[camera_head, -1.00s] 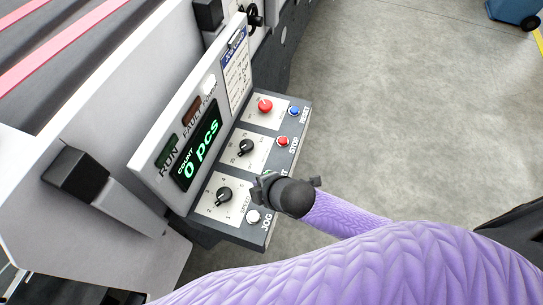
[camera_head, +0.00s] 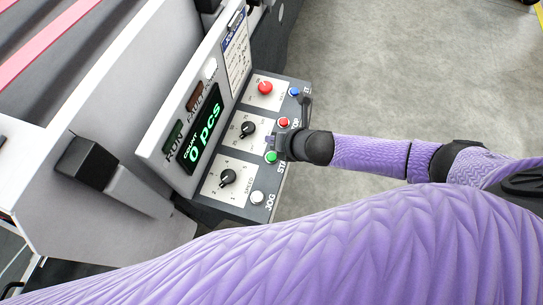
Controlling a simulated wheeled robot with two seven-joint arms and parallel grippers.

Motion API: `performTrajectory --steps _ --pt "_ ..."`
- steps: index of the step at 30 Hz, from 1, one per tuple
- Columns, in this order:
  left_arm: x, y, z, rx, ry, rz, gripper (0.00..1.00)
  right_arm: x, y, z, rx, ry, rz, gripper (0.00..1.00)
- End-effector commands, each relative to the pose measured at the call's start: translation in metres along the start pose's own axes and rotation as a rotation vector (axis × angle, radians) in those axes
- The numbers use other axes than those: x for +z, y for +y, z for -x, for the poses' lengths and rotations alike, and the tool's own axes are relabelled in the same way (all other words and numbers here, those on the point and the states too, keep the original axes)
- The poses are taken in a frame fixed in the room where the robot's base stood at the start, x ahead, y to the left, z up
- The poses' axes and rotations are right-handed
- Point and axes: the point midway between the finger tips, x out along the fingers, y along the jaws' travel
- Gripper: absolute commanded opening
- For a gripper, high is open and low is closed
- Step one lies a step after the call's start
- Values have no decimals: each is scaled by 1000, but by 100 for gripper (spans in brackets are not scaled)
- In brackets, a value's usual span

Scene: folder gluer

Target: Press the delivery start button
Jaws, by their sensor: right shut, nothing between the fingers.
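The green start button (camera_head: 271,157) shows on the sloped control panel (camera_head: 239,203), between the red stop button and the white jog button. Its label is partly covered. My right gripper (camera_head: 279,142) is shut and empty, its fingers over the panel edge just above and right of the green button in the picture. I cannot tell whether they touch the panel. My left gripper is not in view.
Nearby are the red stop button (camera_head: 283,122), white jog button (camera_head: 257,197), blue button (camera_head: 294,91), large red button (camera_head: 265,87) and two black knobs (camera_head: 228,178). The display (camera_head: 203,132) reads 0 pcs. Open floor (camera_head: 400,70) lies to the right.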

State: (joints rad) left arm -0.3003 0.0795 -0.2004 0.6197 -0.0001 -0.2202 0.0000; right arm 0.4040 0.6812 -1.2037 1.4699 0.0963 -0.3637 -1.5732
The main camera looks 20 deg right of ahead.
Motion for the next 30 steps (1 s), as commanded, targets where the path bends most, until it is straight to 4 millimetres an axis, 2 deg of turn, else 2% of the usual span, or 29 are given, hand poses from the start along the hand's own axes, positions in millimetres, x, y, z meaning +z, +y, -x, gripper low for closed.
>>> performTrajectory --steps 1,3,12,16,30 --pt "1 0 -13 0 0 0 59 -7 -7 -9 0 0 -1 0" --pt "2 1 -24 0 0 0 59 -12 -12 -16 -1 1 -2 0" --pt "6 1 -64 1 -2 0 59 -32 -32 -44 -1 1 -1 0" --pt "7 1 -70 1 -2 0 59 -36 -36 -50 0 1 -2 0" --pt "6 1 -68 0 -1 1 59 -36 -36 -49 0 0 -1 0"
